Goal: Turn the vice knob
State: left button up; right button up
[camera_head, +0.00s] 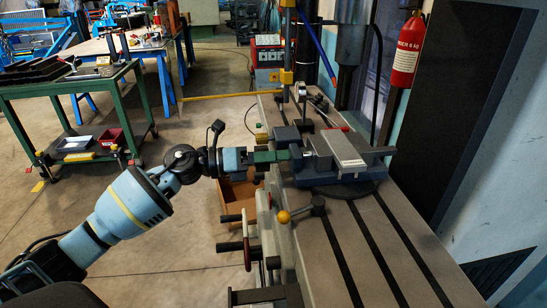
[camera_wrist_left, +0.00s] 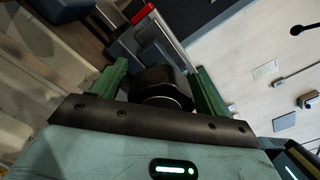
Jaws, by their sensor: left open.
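The vice (camera_head: 345,148) is a grey and dark blue block on the slotted metal machine table (camera_head: 375,225); it also shows in the left wrist view (camera_wrist_left: 154,28). The vice knob (camera_wrist_left: 160,82) is a dark round cylinder in front of the vice in the left wrist view. My left gripper (camera_head: 287,154) reaches the vice's left end in the head view. In the left wrist view, the green fingers of my left gripper (camera_wrist_left: 161,70) are open, one on each side of the knob. Whether they touch it is not clear. The knob is mostly hidden in the head view. My right gripper is not in view.
A green cart (camera_head: 80,95) stands at the left.

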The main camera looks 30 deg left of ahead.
pick_arm(q)
jog(key=shift+s+a+f, duration=0.1)
jog(key=shift+s+a, duration=0.15)
jog(key=shift+a, duration=0.15)
jog(key=b+v, duration=0.1)
jog(key=v, duration=0.5)
jog(key=shift+s+a+b, duration=0.25)
jog(key=shift+s+b, duration=0.05)
